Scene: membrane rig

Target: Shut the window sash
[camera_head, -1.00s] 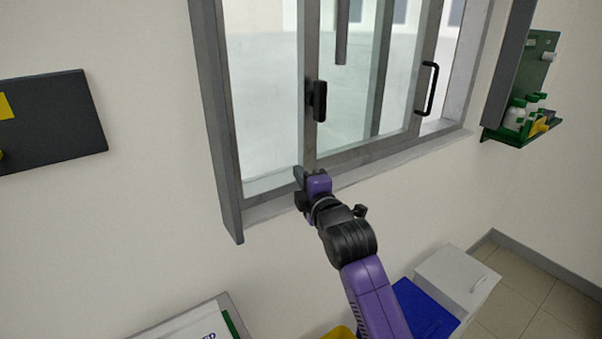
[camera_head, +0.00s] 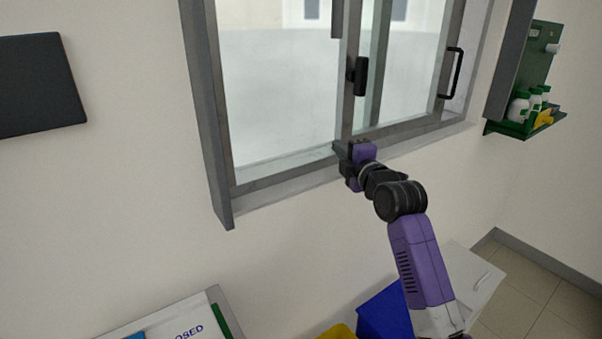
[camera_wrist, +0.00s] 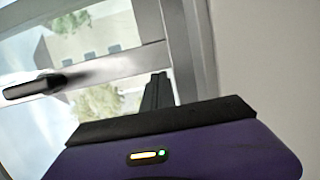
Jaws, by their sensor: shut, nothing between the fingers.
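The window sash (camera_head: 347,110) is a grey-framed glass panel in the right part of the window. A black latch (camera_head: 361,76) is on its left stile, and a black pull handle (camera_head: 453,72) is on its right stile. A narrow strip shows between that right stile and the right jamb. My gripper (camera_head: 340,147) is shut and empty at the foot of the left stile; I cannot tell whether it touches. In the wrist view, my closed fingers (camera_wrist: 157,92) point toward grey frame members, with a dark handle (camera_wrist: 35,88) at left.
The grey window frame (camera_head: 208,110) and sill (camera_head: 280,190) surround the sash. A green shelf with bottles (camera_head: 525,110) is on the right wall. A blue bin (camera_head: 385,312) and a white cabinet (camera_head: 480,278) stand below. A dark panel (camera_head: 38,85) hangs at left.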

